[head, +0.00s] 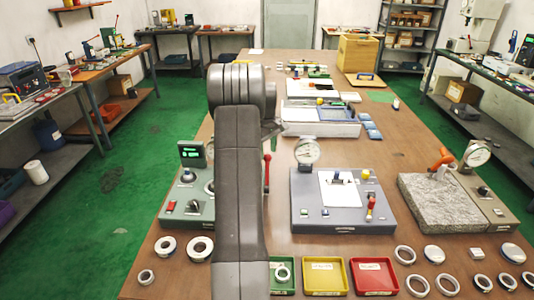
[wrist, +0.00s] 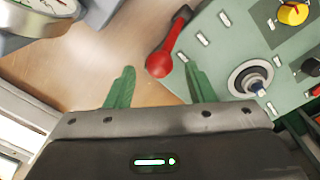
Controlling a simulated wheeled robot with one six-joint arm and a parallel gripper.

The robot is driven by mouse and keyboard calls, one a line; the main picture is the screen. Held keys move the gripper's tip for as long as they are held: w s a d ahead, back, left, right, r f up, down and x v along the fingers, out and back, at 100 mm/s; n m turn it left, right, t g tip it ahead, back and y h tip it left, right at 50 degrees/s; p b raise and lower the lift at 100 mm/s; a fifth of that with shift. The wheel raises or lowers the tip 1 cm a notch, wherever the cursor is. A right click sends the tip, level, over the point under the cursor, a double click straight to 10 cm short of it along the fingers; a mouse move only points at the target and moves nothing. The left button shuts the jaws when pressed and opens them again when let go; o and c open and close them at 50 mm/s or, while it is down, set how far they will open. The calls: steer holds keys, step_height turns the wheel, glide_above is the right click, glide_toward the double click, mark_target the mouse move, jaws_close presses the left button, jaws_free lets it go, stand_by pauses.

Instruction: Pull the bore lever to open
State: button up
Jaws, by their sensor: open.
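The red lever (wrist: 170,42) with a ball knob is beside the green-grey station (wrist: 225,60) in the wrist view. In the head view the lever (head: 267,172) stands upright at the right side of that station (head: 178,212), just right of my arm. My gripper (wrist: 158,88) is open, its two green fingers pointing toward the lever. The ball appears between the fingertips, closer to the right one; I cannot tell whether they touch. My gripper is hidden behind my arm in the head view, which also covers part of the station.
A grey station with a dial gauge (head: 307,151) stands right of the lever, with bare table between. A granite block (head: 440,203) is farther right. Rings (head: 200,248) and green, yellow (head: 323,277) and red trays (head: 373,277) line the front edge.

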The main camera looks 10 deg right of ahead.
steer(key=shift+f, duration=1.05)
jaws_close()
steer(key=shift+b, duration=0.3)
steer(key=s+a+t+h+b, duration=0.1)
steer(key=s+t+b, duration=0.8)
steer(key=b, duration=1.7)
steer(key=shift+s+a+f+t+h, duration=0.45)
steer(key=shift+s+a, duration=0.2)
steer(key=shift+s, duration=0.55)
steer(key=shift+b, duration=0.4)
jaws_free()
steer(key=shift+s, duration=0.1)
